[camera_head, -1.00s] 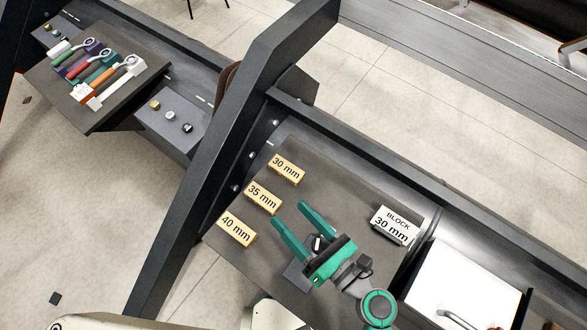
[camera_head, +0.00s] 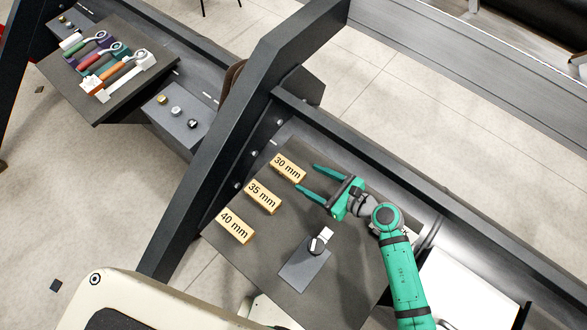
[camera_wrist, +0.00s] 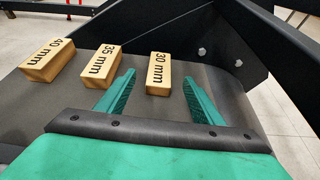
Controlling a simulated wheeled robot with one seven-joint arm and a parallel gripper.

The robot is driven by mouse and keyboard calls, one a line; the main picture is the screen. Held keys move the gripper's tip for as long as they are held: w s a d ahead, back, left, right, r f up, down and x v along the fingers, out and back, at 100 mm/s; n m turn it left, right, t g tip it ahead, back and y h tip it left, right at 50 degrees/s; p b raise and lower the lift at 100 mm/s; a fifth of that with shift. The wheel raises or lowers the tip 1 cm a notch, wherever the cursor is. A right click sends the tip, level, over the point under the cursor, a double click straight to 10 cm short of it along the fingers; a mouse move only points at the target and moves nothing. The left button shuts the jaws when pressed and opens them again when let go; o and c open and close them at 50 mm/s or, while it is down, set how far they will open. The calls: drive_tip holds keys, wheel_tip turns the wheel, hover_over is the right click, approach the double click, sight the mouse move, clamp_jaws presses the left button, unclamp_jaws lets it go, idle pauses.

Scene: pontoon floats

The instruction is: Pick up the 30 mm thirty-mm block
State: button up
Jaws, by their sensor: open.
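The 30 mm block (camera_head: 287,168) is a small yellow wooden block with a black "30 mm" label. It lies on the dark work surface (camera_head: 262,265) at the far end of a row of labelled blocks. My gripper (camera_head: 306,178) is open and empty, its green fingers pointing at the 30 mm block, a short way to its right. In the wrist view, the 30 mm block (camera_wrist: 159,74) shows between and beyond the two green fingertips, apart from both. My arm covers most of the white "BLOCK 30 mm" plate, of which a sliver shows in the head view.
The 35 mm block (camera_head: 262,197) and 40 mm block (camera_head: 236,226) lie beside it in the row. A black beam (camera_head: 215,150) rises behind the blocks. A white panel (camera_head: 465,290) lies at lower right.

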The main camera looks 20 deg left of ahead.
sight(289, 168)
drive_tip(key=shift+w+a+f, duration=0.25)
drive_tip(key=shift+w+f, duration=0.15)
drive_tip(key=shift+w, duration=0.05)
drive_tip(key=x, duration=0.5)
drive_tip(key=shift+s+x, duration=0.1)
drive_tip(key=shift+x, duration=1.2)
drive_tip(key=shift+s+x, duration=0.15)
drive_tip(key=shift+x, duration=1.1)
drive_tip(key=shift+a, duration=0.1)
drive_tip(key=c, duration=1.2)
